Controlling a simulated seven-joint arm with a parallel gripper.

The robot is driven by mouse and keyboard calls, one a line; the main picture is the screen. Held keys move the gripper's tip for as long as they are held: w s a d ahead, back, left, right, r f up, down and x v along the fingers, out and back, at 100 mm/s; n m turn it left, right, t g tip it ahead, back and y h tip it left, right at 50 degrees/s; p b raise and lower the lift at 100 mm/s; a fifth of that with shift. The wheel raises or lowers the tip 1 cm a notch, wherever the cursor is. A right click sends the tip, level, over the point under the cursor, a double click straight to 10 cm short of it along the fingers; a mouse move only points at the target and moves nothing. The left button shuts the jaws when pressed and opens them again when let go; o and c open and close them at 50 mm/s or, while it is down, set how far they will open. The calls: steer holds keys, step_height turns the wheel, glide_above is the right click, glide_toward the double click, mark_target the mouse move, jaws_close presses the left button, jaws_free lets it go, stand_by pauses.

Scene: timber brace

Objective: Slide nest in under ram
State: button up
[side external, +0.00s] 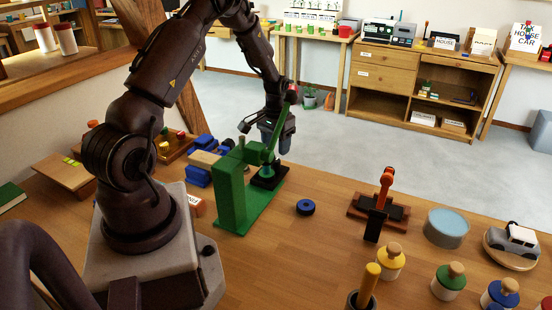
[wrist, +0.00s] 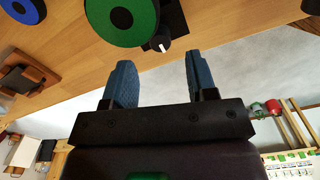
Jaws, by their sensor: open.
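The green press (side external: 230,195) stands on the table, with a tall block, a green base and a slanted green lever arm. A black block (side external: 268,177), which looks like the nest, sits at the far end of that base, low by the lever. In the wrist view a black block (wrist: 172,18) with a small pale knob (wrist: 158,43) shows beside a green disc with a black centre (wrist: 122,18). The ram cannot be told apart clearly. My gripper (side external: 275,146) is open and empty above the far side of the press; its blue fingertips (wrist: 158,70) are apart, below the knob in the picture.
A blue ring (side external: 305,207) lies right of the press. An orange-and-black fixture (side external: 380,205), a round blue-topped tin (side external: 446,228) and several coloured jars (side external: 390,260) stand further right. Blue blocks (side external: 198,176) and a wooden tray (side external: 172,148) lie left. Table is clear around the ring.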

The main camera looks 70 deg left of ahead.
step_height(320, 180, down, 5)
steer(key=shift+f, duration=0.1)
stand_by(0.3)
jaws_close()
